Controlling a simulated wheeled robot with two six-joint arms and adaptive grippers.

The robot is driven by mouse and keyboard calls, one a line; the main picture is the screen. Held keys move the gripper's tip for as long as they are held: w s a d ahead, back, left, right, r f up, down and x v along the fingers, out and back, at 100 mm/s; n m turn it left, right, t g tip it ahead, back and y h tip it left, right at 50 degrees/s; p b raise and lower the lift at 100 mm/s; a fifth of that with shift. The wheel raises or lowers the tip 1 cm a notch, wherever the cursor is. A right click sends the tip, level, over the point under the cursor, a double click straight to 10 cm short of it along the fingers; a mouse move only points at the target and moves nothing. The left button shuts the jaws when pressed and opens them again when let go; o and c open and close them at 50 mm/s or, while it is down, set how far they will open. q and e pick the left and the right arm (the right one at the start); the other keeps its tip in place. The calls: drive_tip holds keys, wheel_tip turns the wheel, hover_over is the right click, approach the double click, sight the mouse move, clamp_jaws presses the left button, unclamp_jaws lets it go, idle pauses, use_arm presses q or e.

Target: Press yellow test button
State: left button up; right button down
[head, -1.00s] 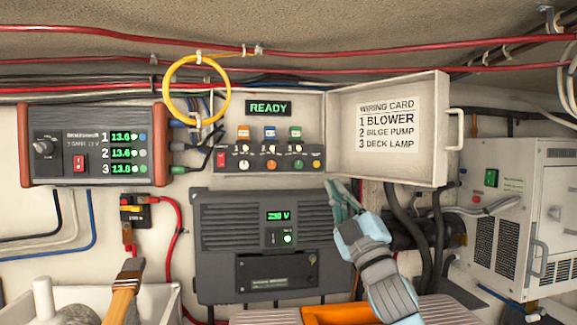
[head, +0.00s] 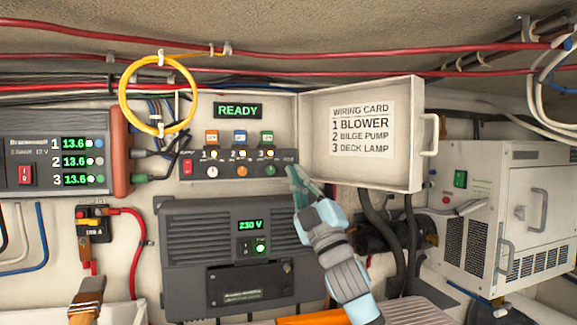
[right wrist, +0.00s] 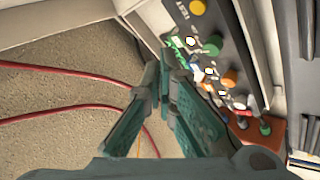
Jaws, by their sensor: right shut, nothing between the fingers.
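The yellow button (right wrist: 197,7) shows in the right wrist view at the top, at the end of the control panel beside white lettering. In the head view it is hidden behind my right gripper (head: 291,171), which covers the right end of the control panel (head: 225,171). My right gripper is shut and empty, its tips pointing up and left at that end. It also shows in the right wrist view (right wrist: 163,62), with its tips near the panel's edge. I cannot tell whether it touches the panel. My left gripper is out of view.
An open cover with a wiring card (head: 361,130) stands just right of the panel. A green READY display (head: 238,110) is above it. A grey 230 V unit (head: 190,265) sits below, and a yellow cable coil (head: 124,108) hangs at upper left.

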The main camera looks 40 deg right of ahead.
drive_tip(key=shift+h, duration=0.3)
drive_tip(key=w, duration=0.1)
drive_tip(key=w+d+p, duration=0.1)
drive_tip(key=w, duration=0.1)
drive_tip(key=w+p, duration=0.1)
drive_tip(key=shift+w+d+r, duration=0.1)
drive_tip(key=shift+w+d, duration=0.2)
drive_tip(key=shift+d, duration=0.05)
idle(0.9)
drive_tip(key=shift+w+d, duration=0.1)
drive_tip(key=shift+w, duration=0.25)
drive_tip(key=shift+s, duration=0.15)
drive_tip(key=shift+s, duration=0.3)
